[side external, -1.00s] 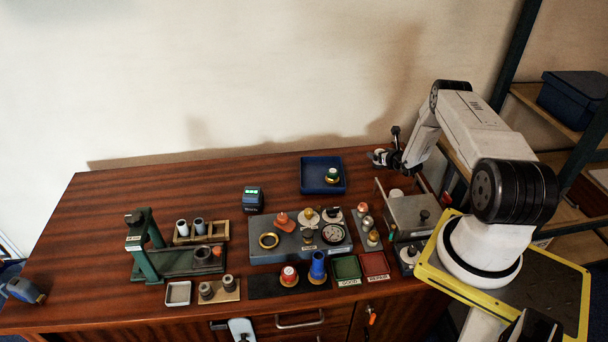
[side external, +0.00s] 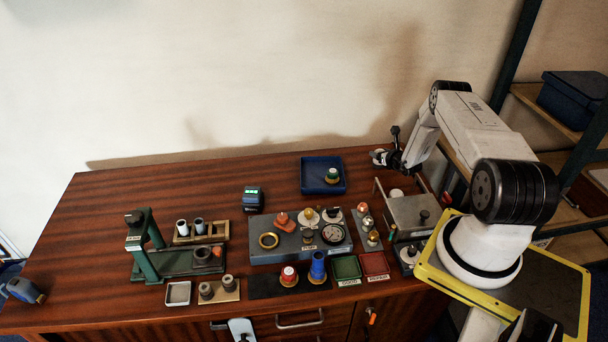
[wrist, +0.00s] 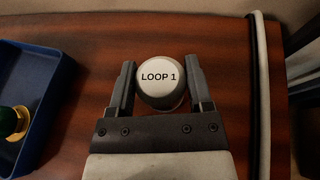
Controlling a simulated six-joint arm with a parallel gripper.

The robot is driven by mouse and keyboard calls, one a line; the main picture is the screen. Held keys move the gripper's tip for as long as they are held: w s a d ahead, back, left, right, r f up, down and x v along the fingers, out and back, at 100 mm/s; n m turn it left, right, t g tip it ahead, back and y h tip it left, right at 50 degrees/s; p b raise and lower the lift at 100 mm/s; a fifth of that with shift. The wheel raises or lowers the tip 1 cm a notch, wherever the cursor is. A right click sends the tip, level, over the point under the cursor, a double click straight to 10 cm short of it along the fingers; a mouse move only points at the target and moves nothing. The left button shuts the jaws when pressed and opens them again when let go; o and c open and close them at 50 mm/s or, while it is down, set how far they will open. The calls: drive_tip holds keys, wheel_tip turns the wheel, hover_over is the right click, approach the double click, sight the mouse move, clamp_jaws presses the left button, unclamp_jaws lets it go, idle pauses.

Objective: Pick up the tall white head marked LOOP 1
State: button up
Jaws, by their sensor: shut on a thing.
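The tall white head marked LOOP 1 (wrist: 160,95) shows from above in the wrist view, its black lettering facing me. My gripper (wrist: 161,80) has one finger on each side of it and is shut on it. In the side external view my gripper (side external: 382,157) is at the back right of the wooden table, right of the blue tray. The head is small there and partly hidden by the gripper. I cannot tell whether its base touches the table.
The blue tray (side external: 304,176) holds a green-topped brass piece (side external: 332,175). A metal stand (side external: 412,214) is in front of my gripper. The grey manifold block (side external: 264,256) with several heads and a gauge is at the middle front. The table's back left is clear.

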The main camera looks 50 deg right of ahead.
drive_tip(key=shift+r, duration=0.1)
drive_tip(key=shift+r, duration=4.9)
drive_tip(key=shift+r, duration=0.1)
